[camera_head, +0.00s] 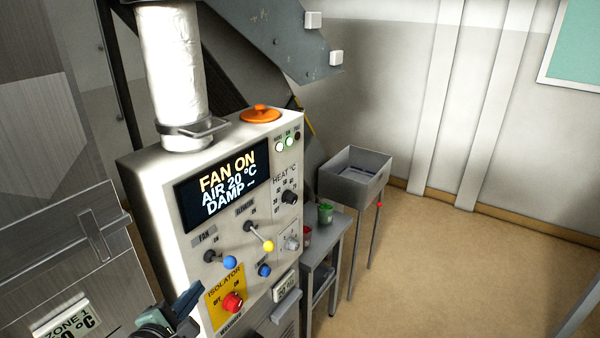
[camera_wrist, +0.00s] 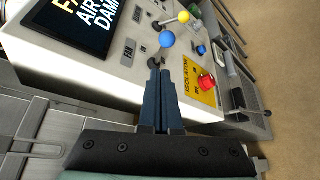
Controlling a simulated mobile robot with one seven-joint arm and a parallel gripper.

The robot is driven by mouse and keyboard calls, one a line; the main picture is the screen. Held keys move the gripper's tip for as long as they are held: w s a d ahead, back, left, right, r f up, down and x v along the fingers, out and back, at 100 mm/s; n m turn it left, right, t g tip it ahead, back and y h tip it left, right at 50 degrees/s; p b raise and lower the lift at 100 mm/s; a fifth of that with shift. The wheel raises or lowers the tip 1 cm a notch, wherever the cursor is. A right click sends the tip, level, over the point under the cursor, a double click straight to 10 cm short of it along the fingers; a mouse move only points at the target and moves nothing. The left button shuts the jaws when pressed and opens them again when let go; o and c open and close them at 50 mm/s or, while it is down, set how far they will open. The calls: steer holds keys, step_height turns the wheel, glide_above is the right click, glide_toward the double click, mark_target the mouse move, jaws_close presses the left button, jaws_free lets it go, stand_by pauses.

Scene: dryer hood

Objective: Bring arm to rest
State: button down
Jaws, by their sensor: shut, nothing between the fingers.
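My gripper (camera_head: 180,306) shows at the lower left of the head view, in front of the control cabinet (camera_head: 150,170). In the wrist view its two dark blue fingers (camera_wrist: 168,85) are together with nothing between them. They point toward the panel, near the fan lever with the blue ball (camera_wrist: 166,40); I cannot tell whether they touch anything. The display (camera_head: 228,184) reads FAN ON, AIR 20 °C, DAMP. The yellow-ball lever (camera_head: 267,246) and the red isolator knob (camera_head: 232,302) are beside the blue-ball lever.
A steel door with a handle (camera_head: 100,235) is left of the cabinet. A small table (camera_head: 322,250) with red and green cups stands to its right, then a grey bin on legs (camera_head: 352,183). Floor at right is clear.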

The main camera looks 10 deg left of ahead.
steer(key=w+d+r+m+t+b, duration=0.2)
steer(key=d+r+m+t+b, duration=0.15)
steer(key=d+r+m, duration=0.6)
steer(key=w+d+r+m+t+b, duration=0.25)
steer(key=d+r+m+b, duration=0.35)
steer(key=r, duration=0.6)
steer(key=s+d+r+m+t+h+b, duration=0.1)
steer(key=s+d+r+m+t+b, duration=0.2)
steer(key=s+d+r, duration=1.1)
steer(key=s+r+m+t, duration=0.1)
steer(key=m+t, duration=0.2)
steer(key=m, duration=0.3)
steer(key=shift+s+d+r+m+t+b, duration=0.2)
steer(key=shift+d+r+m+t+b, duration=0.1)
steer(key=shift+m+t, duration=0.1)
